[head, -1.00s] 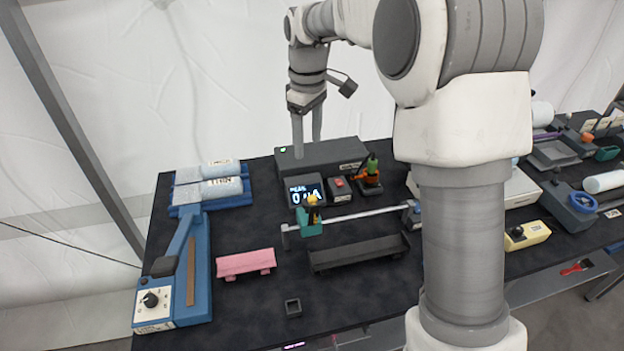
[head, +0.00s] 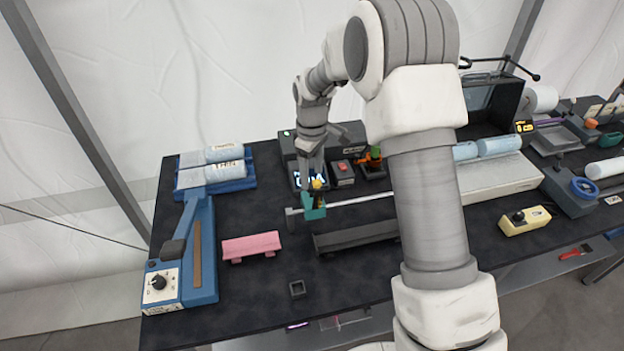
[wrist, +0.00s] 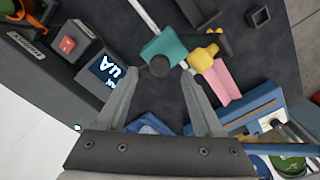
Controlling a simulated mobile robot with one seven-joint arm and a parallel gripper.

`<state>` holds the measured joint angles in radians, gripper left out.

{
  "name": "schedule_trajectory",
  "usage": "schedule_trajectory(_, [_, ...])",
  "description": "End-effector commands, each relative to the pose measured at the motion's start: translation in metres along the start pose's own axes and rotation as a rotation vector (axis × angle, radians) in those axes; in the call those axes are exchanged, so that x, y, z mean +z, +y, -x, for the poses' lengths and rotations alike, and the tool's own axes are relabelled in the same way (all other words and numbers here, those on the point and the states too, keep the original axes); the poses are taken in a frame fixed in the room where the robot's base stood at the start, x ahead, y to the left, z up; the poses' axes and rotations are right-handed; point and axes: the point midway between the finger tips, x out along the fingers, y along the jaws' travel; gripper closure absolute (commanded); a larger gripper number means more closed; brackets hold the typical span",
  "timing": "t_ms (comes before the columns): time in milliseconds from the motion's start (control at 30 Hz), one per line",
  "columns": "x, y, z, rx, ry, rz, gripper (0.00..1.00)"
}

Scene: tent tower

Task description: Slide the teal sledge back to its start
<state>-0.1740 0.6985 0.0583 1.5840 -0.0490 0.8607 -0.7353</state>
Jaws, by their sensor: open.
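The teal sledge (head: 314,207) sits near the left end of a silver rail (head: 352,201). It carries a yellow part on top. In the wrist view the teal sledge (wrist: 166,45) has a dark round knob between and just beyond my fingertips, and the yellow part (wrist: 203,57) is beside it. My gripper (head: 312,184) is above the sledge, pointing down, its fingers spread. In the wrist view my gripper (wrist: 161,74) shows open fingers with nothing clamped. Whether the fingertips touch the sledge I cannot tell. My arm hides the rail's right end in the head view.
A lit display (wrist: 107,70) stands close behind the sledge, with a red-button box (head: 343,169) beside it. A dark trough (head: 352,236) lies in front of the rail, a pink tray (head: 251,246) to the left. The dark table front (head: 265,300) is mostly clear.

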Motion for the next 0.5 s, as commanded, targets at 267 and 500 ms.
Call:
schedule_trajectory(267, [0.001,0.000,-0.031,-0.001,-0.002,-0.001,0.31])
schedule_trajectory(500, [0.000,0.000,-0.034,0.001,0.000,-0.001,0.31])
